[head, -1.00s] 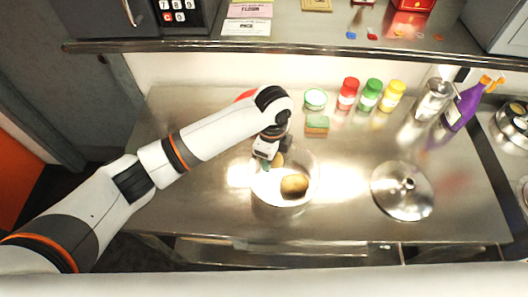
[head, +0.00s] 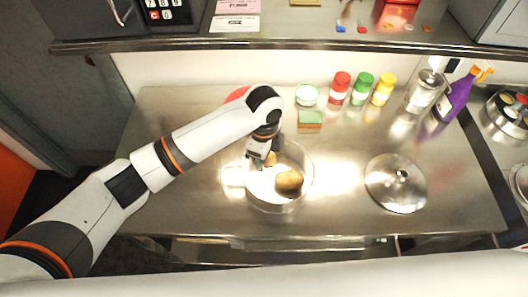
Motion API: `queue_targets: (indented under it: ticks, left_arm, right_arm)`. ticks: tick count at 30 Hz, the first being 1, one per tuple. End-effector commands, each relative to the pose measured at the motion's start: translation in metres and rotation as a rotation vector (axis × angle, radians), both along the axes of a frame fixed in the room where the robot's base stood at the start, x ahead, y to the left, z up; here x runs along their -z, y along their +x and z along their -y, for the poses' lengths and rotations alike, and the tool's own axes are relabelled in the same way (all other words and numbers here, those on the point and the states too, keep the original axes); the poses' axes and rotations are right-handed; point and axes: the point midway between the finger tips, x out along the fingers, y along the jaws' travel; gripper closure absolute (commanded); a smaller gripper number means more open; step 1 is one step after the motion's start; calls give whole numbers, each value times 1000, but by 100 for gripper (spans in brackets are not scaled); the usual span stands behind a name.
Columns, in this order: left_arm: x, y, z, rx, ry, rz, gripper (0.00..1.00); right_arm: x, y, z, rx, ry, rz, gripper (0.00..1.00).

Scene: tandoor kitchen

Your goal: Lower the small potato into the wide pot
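The wide pot (head: 276,207) is a shiny metal pot standing open on the steel counter. A larger brown potato (head: 289,181) lies inside it. My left gripper (head: 259,160) points down over the left part of the pot's opening. A small yellowish-brown potato (head: 270,158) shows right beside its fingers, partly hidden by the gripper. I cannot tell whether the fingers are closed on it or whether it touches the pot. My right gripper is not in view.
A metal lid (head: 396,183) lies on the counter to the right. A shelf (head: 300,44) spans above.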

Motion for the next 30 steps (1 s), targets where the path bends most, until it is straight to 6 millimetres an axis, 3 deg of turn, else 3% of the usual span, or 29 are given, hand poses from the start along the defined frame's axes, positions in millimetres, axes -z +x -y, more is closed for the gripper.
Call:
queue_targets:
  ticks: [30]
  left_arm:
    - [52, 0, 0, 2, 0, 0, 77]
  right_arm:
    - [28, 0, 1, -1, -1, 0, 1]
